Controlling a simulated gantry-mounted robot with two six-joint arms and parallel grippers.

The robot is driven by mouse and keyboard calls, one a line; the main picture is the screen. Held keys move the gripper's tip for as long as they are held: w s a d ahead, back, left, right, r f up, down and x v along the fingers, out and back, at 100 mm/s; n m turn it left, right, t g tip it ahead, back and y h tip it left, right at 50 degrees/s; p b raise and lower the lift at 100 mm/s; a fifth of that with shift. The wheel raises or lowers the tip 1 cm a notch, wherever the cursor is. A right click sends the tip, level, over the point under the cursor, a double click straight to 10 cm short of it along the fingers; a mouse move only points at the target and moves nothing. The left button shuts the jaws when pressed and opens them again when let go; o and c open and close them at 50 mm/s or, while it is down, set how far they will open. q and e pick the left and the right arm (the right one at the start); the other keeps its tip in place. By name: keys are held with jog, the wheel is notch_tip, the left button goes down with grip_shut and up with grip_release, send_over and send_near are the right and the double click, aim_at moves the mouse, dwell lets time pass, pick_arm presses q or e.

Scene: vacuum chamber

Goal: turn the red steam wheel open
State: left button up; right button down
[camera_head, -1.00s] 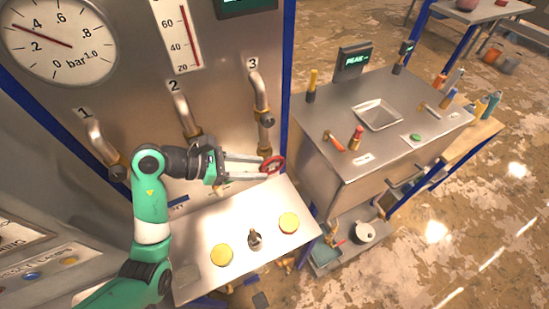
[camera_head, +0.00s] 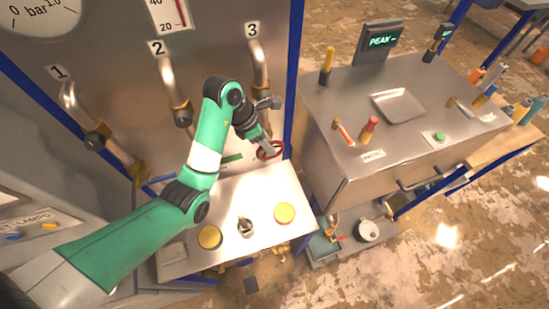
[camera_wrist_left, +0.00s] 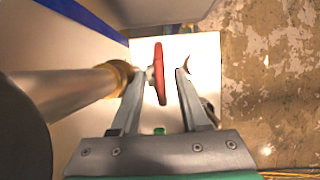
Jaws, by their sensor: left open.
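The red steam wheel (camera_head: 270,150) sits at the lower end of pipe 3, on the right side of the metal panel. In the left wrist view the wheel (camera_wrist_left: 159,74) shows edge-on as a thin red disc. My left gripper (camera_wrist_left: 163,72) is open, with one finger on each side of the disc. The disc looks closer to the left finger, and I see a gap to the right finger. I cannot tell whether a finger touches it. In the head view my left gripper (camera_head: 268,149) reaches down to the wheel and partly covers it. My right gripper is out of view.
Brass-jointed pipes 1 (camera_head: 95,125), 2 (camera_head: 178,100) and 3 (camera_head: 258,70) run down the panel. Below is a pale shelf (camera_head: 265,185) with two yellow buttons and a small lever (camera_head: 245,227). A steel bench (camera_head: 385,135) stands to the right.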

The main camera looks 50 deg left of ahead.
aim_at(278, 155)
pick_arm(q)
jog(key=x, duration=0.5)
jog(key=shift+f, duration=0.1)
grip_shut()
